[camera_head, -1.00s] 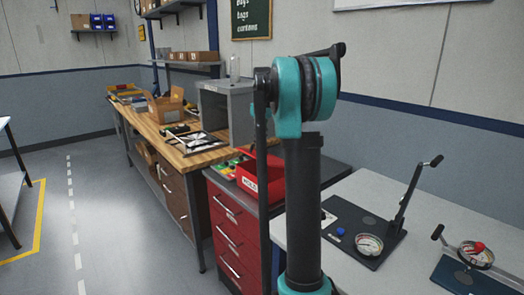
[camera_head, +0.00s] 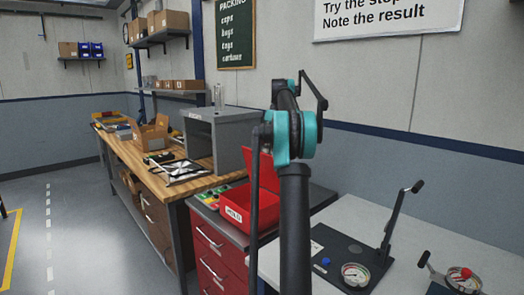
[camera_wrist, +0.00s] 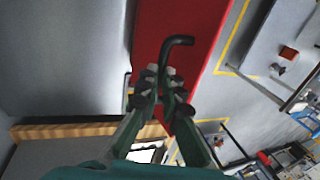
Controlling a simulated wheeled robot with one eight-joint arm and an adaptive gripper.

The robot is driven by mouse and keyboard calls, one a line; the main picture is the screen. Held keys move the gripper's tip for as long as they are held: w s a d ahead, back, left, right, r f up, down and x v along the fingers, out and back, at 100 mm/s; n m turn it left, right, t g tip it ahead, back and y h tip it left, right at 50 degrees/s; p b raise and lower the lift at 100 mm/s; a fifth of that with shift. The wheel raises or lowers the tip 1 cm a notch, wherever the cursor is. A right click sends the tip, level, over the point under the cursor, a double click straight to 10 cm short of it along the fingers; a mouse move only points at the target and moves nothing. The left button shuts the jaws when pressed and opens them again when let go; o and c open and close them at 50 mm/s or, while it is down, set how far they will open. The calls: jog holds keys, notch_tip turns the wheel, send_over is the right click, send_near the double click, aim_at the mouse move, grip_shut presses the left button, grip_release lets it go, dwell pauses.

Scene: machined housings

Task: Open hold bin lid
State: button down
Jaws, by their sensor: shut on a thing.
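The red hold bin (camera_head: 236,217), with a white label on its front, sits on the red drawer cabinet. Its red lid (camera_head: 262,172) stands raised at the bin's back, partly hidden by my arm. In the wrist view the lid's red face (camera_wrist: 200,28) fills the top middle, with a black bent handle (camera_wrist: 179,41) on it. My gripper (camera_wrist: 160,76) has its fingers closed around the lower part of this handle. In the head view the gripper is hidden behind my arm.
A grey box-shaped housing (camera_head: 222,138) stands on the wooden bench left of the bin. The red drawer cabinet (camera_head: 214,262) is below the bin. A white table at right holds a black lever fixture with a gauge (camera_head: 356,274).

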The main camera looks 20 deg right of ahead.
jog(key=w+d+f+g+y, duration=0.1)
jog(key=w+d+f+y, duration=0.1)
jog(key=d, duration=0.4)
jog(key=shift+w+f+y, duration=0.15)
jog(key=shift+f+y, duration=0.35)
jog(key=shift+f, duration=0.15)
jog(key=shift+w+a+r, duration=0.1)
jog(key=shift+w, duration=0.1)
jog(key=c, duration=1.7)
grip_release()
jog(key=shift+w, duration=0.1)
jog(key=shift+o, duration=0.5)
